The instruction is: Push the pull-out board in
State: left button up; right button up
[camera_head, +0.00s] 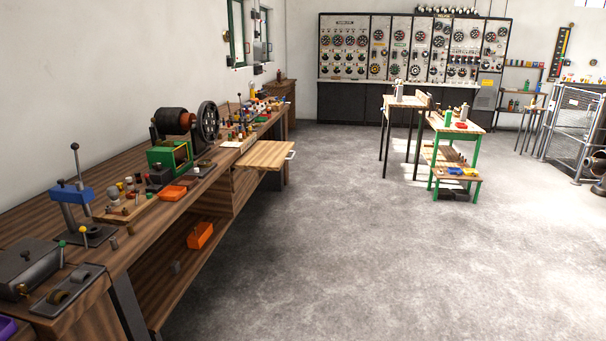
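The pull-out board (266,154) is a light wooden panel sticking out from the front of the long workbench on the left. It is extended over the floor, with a small pale handle (291,155) at its outer right end. Its top looks bare. The dark wooden workbench (60,219) runs along the left wall. Neither of my grippers is in view.
A dynamo with a black flywheel (208,121) stands on the bench near the board. An orange bin (200,235) sits on the lower shelf. A green-legged table (456,127) stands further back. The grey floor (370,255) before the bench is clear.

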aim_at(264, 155)
jog(key=i, duration=0.85)
jog(key=i+u, duration=0.1)
jog(key=i, duration=0.7)
jog(key=i+l, duration=0.15)
jog(key=i, duration=0.7)
jog(key=i+l+u, duration=0.1)
jog(key=i, duration=0.7)
